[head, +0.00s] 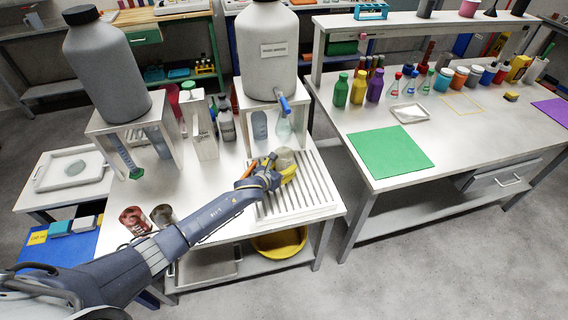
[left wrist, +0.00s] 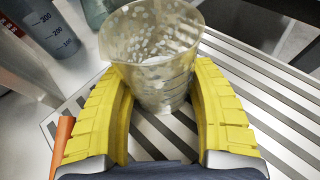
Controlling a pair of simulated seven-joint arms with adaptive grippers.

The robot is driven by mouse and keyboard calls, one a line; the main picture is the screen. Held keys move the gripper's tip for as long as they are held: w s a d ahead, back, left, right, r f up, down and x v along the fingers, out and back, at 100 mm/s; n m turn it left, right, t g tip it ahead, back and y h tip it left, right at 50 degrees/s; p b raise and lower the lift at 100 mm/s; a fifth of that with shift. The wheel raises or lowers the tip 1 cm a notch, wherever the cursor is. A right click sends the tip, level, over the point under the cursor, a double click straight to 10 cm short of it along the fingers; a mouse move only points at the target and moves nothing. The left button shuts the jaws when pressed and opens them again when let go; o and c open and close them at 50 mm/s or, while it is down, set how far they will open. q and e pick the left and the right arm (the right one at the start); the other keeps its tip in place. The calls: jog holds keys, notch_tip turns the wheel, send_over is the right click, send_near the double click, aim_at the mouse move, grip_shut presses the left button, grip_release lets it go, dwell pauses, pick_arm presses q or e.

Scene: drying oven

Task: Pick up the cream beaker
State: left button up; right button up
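The cream beaker (head: 284,158) is a see-through cup with pale spots. It stands upright over the ribbed drainboard at the front right of the near table. In the left wrist view the beaker (left wrist: 155,60) sits between the two yellow fingers, its sides against both of them. My left gripper (head: 283,170) reaches it from the front left and is shut around it. The fingers (left wrist: 160,95) also show in the left wrist view. I cannot tell whether the beaker's base touches the drainboard. My right gripper is not in view.
The ribbed drainboard (head: 297,202) lies under the beaker. A large grey carboy (head: 266,50) with a blue tap stands on a white stand behind it. A flask (head: 283,126) and a blue-marked beaker (left wrist: 50,32) stand close by. Red and grey cups (head: 134,219) are at front left.

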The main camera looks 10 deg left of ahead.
pick_arm(q)
jog(key=c, duration=0.7)
jog(key=shift+r, duration=0.2)
notch_tip(320, 180, up, 14)
jog(key=shift+f, duration=0.2)
dwell(1.1)
